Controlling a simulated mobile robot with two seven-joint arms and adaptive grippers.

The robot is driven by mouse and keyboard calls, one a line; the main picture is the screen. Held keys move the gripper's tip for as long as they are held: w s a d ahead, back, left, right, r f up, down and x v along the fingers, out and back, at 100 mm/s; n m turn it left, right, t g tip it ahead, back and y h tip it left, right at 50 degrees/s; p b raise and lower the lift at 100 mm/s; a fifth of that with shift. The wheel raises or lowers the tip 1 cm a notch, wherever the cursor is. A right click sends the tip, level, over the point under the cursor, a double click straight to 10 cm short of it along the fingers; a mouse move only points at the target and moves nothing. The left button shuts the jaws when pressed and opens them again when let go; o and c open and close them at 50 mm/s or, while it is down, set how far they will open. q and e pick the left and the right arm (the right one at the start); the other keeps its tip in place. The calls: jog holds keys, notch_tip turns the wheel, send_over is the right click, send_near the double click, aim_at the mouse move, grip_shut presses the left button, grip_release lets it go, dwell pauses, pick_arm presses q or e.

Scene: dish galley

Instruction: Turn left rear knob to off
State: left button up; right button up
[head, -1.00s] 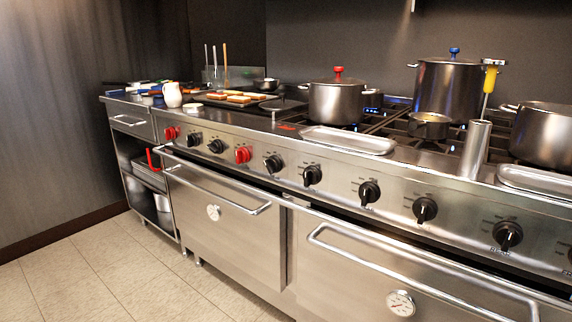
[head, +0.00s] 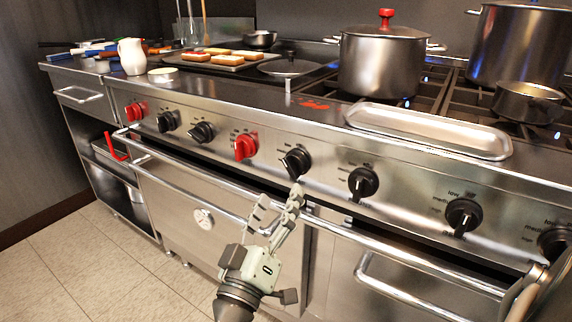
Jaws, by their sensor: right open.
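The range front (head: 330,215) carries a row of knobs, red and black. A black knob (head: 296,162) sits just above my right gripper (head: 279,199), its grip looking tilted. Another black knob (head: 363,182) is to its right, and a red knob (head: 246,146) to its left. I cannot read which is the left rear knob. My right gripper is open and empty, with its fingers pointing up toward the panel, below the nearest black knob and apparently apart from it. Blue flame shows at the burners behind the steel pot (head: 383,65).
A long oven handle (head: 345,228) runs across the front near my right gripper. A steel tray (head: 430,132) lies on the range's front edge. A small pan (head: 527,101) and a large pot (head: 522,45) stand at right. A white jug (head: 131,56) stands at left.

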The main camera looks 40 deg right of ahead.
aim_at(290, 173)
jog(key=p+x, duration=0.1)
jog(key=x, duration=0.5)
jog(key=shift+r, duration=0.2)
jog(key=shift+w+d+r, duration=0.1)
jog(key=shift+w+d, duration=0.2)
jog(key=shift+d, duration=0.2)
pick_arm(q)
jog(key=x, duration=0.3)
jog(key=shift+d+f, duration=0.25)
pick_arm(e)
jog(key=c, duration=1.2)
